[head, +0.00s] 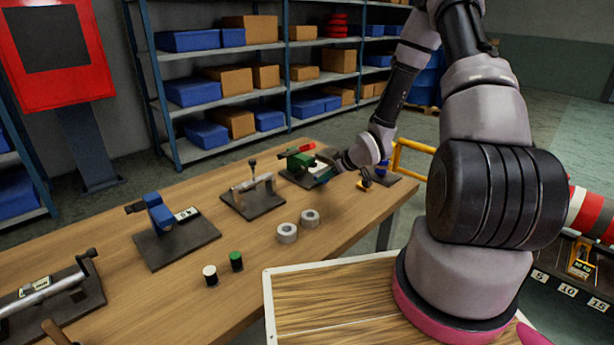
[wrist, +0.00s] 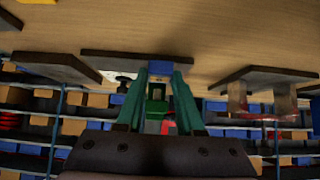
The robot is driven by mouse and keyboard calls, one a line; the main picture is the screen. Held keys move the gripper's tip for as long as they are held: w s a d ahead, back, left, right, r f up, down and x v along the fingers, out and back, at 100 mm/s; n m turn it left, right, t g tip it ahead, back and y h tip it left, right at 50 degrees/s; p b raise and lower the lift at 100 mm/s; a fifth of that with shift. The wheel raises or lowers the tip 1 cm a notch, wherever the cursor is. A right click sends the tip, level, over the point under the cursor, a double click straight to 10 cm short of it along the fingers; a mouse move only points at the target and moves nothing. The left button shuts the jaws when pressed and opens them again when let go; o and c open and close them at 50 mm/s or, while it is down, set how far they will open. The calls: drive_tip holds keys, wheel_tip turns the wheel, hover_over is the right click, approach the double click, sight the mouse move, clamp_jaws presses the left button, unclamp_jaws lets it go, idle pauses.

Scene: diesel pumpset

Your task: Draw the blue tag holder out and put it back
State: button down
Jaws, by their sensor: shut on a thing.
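My gripper (wrist: 163,73) has green fingers. They are shut on a small blue piece (wrist: 171,67), which I take to be the blue tag holder, at the edge of a dark base plate (wrist: 128,63). Behind it, between the fingers, a green block (wrist: 157,103) and a bit of red show. In the head view my gripper (head: 323,175) is at the far end of the bench, beside the green block (head: 299,160) with a red handle (head: 306,148). The held piece cannot be made out there. How far it sits in the fixture is hidden.
The wooden bench (head: 180,290) carries other fixtures: a blue clamp (head: 158,212), a bar stand (head: 252,185) and a pipe fixture (head: 50,290). Two grey rings (head: 287,233) and two small cylinders (head: 236,261) stand nearer. A yellow rail (head: 412,148) is beyond the bench's right edge.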

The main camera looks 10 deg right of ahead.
drive_tip(key=shift+r, duration=2.1)
